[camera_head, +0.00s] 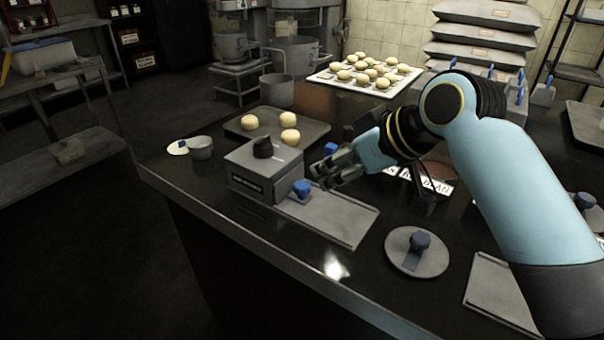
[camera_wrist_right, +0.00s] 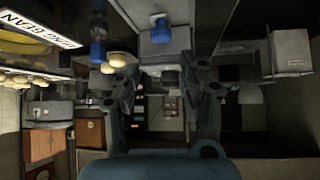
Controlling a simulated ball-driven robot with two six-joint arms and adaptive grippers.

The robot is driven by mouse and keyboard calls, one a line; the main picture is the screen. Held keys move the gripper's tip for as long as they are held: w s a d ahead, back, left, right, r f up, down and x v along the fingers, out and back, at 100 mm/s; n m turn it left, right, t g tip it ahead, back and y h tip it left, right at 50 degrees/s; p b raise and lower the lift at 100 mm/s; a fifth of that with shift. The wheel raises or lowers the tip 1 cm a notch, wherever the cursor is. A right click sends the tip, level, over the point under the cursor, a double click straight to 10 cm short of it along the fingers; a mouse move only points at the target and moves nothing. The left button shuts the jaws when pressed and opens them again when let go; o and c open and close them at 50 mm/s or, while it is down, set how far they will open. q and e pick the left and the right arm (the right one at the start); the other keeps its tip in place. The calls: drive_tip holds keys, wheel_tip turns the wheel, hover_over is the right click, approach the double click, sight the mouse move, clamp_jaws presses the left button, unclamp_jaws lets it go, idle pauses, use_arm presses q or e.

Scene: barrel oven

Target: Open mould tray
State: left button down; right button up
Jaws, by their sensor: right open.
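A grey box (camera_head: 262,172) with a black knob on top and a dark label on its front stands on the dark counter. A blue knob (camera_head: 302,188) sits at its right side, above a flat grey plate (camera_head: 340,218) that extends to the right. I cannot tell which part is the mould tray. My right gripper (camera_head: 325,172) is open and empty just right of the box, close to the blue knob. The right wrist view shows its two spread fingers (camera_wrist_right: 162,88), with a grey block bearing a blue knob (camera_wrist_right: 160,31) beyond them. My left gripper is not in view.
A dark tray (camera_head: 245,133) with several dough balls lies behind the box, near a small grey cup (camera_head: 200,147). A round grey lid with a blue handle (camera_head: 419,243) lies at front right. A white tray (camera_head: 345,86) of dough balls stands behind.

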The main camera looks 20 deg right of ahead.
sight(304, 185)
drive_tip(key=x, duration=0.5)
drive_tip(key=shift+s+b, duration=0.15)
drive_tip(key=shift+b, duration=0.15)
drive_tip(key=x, duration=0.4)
drive_tip(key=shift+a+f+b, duration=0.1)
drive_tip(key=shift+f+b, duration=0.1)
drive_tip(key=shift+b, duration=0.1)
drive_tip(key=shift+w+a+f, duration=0.1)
drive_tip(key=shift+w+f, duration=0.05)
drive_tip(key=shift+w, duration=0.1)
drive_tip(key=shift+c, duration=1.3)
drive_tip(key=c, duration=0.4)
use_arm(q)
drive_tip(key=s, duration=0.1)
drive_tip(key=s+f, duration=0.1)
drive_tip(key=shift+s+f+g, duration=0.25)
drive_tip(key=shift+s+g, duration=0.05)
use_arm(e)
clamp_jaws()
drive_tip(key=shift+s, duration=0.1)
